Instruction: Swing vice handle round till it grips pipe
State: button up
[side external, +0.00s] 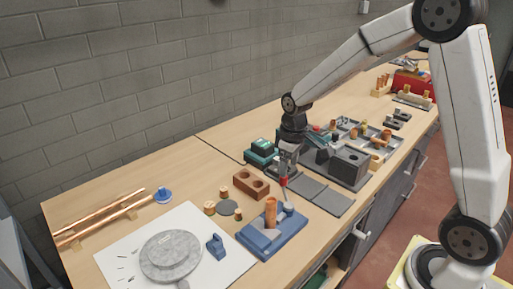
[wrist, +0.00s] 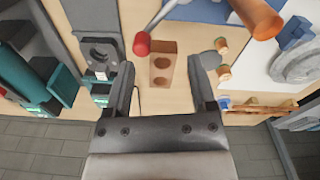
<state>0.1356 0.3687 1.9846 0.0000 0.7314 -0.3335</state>
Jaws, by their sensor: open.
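The blue vice (side external: 262,238) stands near the front edge of the bench, with a copper pipe (side external: 270,212) upright in it. Its handle is a thin rod ending in a red knob (side external: 283,181). My gripper (side external: 286,168) points down just above the knob. In the wrist view my gripper (wrist: 161,62) is open and empty. The red knob (wrist: 142,43) shows near the gap between the fingers, closer to the left one. The copper pipe (wrist: 257,17) and part of the vice (wrist: 205,9) are at the top. Whether the jaws touch the pipe cannot be seen.
A brown block with two holes (side external: 251,184) lies behind the vice. A white sheet with a grey round part (side external: 171,255) is to the left, with copper pipes (side external: 100,218) beyond. Grey plates (side external: 330,199) lie to the right, before a dark block (side external: 349,166).

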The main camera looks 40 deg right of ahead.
jog(key=shift+n+g, duration=0.3)
jog(key=shift+n, duration=0.1)
jog(key=w+d, duration=0.2)
jog(key=w, duration=0.1)
jog(key=shift+w+d, duration=0.2)
jog(key=shift+d, duration=0.05)
jog(key=shift+f, duration=0.1)
jog(key=shift+f, duration=3.85)
grip_shut()
